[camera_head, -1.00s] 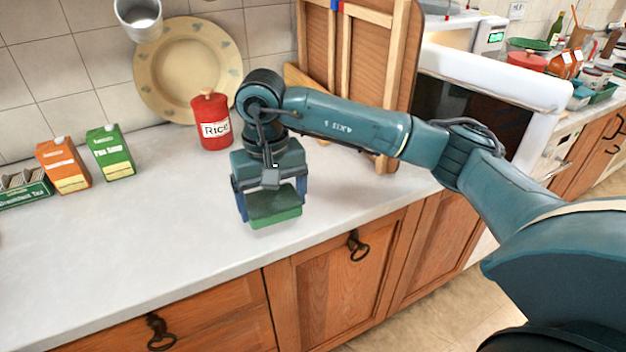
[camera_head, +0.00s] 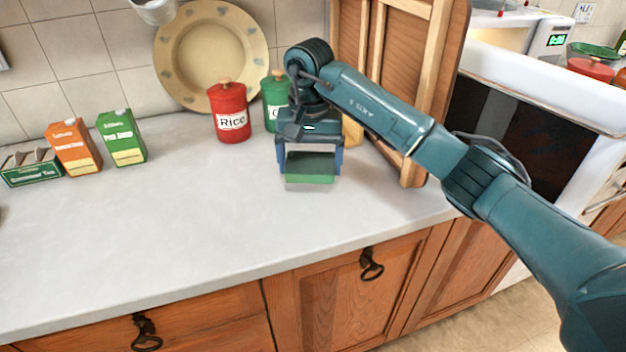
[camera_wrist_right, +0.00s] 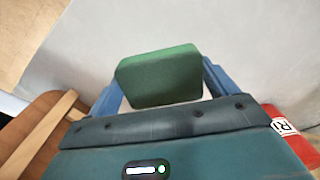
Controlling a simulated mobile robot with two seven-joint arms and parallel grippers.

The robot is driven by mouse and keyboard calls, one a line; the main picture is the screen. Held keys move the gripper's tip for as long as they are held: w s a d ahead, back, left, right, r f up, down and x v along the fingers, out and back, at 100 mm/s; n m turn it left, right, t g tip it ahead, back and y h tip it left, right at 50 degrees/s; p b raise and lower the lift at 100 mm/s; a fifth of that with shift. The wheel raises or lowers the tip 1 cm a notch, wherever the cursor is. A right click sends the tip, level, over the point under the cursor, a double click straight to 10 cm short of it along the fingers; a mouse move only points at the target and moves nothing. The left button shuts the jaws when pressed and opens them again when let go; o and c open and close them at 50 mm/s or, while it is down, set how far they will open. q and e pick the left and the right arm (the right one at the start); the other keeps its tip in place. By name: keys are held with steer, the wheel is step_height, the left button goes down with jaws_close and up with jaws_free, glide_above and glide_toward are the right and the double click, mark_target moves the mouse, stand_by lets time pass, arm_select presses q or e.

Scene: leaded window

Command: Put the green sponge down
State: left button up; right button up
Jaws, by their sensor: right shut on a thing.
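The green sponge (camera_head: 309,172) is a small block with a green front face, in the middle of the head view over the pale counter. My right gripper (camera_head: 310,168) is shut on it, with a blue finger on each side. In the right wrist view the sponge (camera_wrist_right: 160,77) sits between the two blue fingers of the gripper (camera_wrist_right: 160,85). Whether its underside touches the counter I cannot tell. My left gripper is not in view.
The pale counter (camera_head: 190,210) is clear left of and in front of the gripper. A red Rice canister (camera_head: 229,112) and a green canister (camera_head: 272,98) stand close behind it. A plate (camera_head: 210,50) leans on the wall. Cartons (camera_head: 122,138) stand at left; wooden boards lean at right.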

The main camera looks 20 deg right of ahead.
mark_target(310, 195)
steer(key=shift+f, duration=2.6)
steer(key=o, duration=0.8)
step_height(310, 195, up, 12)
steer(key=shift+r+b, duration=0.15)
steer(key=shift+b, duration=0.2)
